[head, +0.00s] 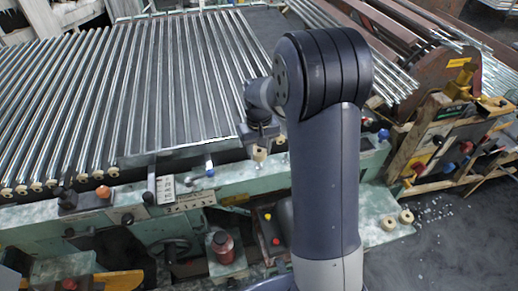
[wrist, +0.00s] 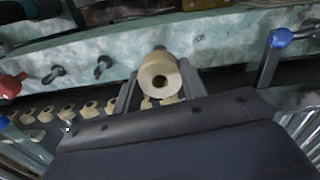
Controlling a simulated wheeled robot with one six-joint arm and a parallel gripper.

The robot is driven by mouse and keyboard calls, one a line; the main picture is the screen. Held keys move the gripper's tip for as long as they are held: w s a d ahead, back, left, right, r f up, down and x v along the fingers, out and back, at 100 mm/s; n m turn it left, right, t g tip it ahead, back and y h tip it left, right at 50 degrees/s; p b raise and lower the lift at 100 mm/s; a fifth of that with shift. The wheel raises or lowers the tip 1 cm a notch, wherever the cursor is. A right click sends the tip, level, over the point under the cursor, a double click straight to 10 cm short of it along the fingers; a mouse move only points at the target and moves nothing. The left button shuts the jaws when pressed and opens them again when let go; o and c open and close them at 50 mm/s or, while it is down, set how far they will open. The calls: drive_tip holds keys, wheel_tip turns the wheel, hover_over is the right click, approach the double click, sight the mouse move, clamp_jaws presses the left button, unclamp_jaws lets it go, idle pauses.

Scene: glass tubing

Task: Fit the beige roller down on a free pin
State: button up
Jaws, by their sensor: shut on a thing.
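My gripper (wrist: 158,88) is shut on a beige roller (wrist: 160,78). The wrist view shows a finger on each side of it and the hole in its near end face. In the head view the held roller (head: 259,154) hangs below my gripper (head: 260,143), above the right part of the green machine frame. A row of beige rollers (head: 37,186) sits along the front ends of the glass tubes at the left. Several of these rollers show in the wrist view (wrist: 67,110), some partly behind the held one. I cannot make out a free pin in either view.
Glass tubes (head: 120,90) cover the bed at left and centre. Two loose beige rollers (head: 397,220) stand on the green ledge at the right. A blue-topped lever (wrist: 279,40), a red knob (wrist: 11,86) and dark handles (wrist: 103,66) stick up near the green rail (wrist: 215,35).

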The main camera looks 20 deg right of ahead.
sight(259, 157)
drive_tip(key=shift+f+b, duration=1.65)
drive_tip(key=shift+f, duration=0.65)
drive_tip(key=o, duration=1)
drive_tip(key=shift+o, duration=0.2)
wheel_tip(259, 157, up, 11)
drive_tip(key=shift+b, duration=0.4)
drive_tip(key=shift+f, duration=0.15)
wheel_tip(259, 157, down, 10)
drive_tip(key=shift+f+p, duration=0.15)
drive_tip(key=shift+p, duration=0.3)
drive_tip(key=shift+r+p, duration=0.45)
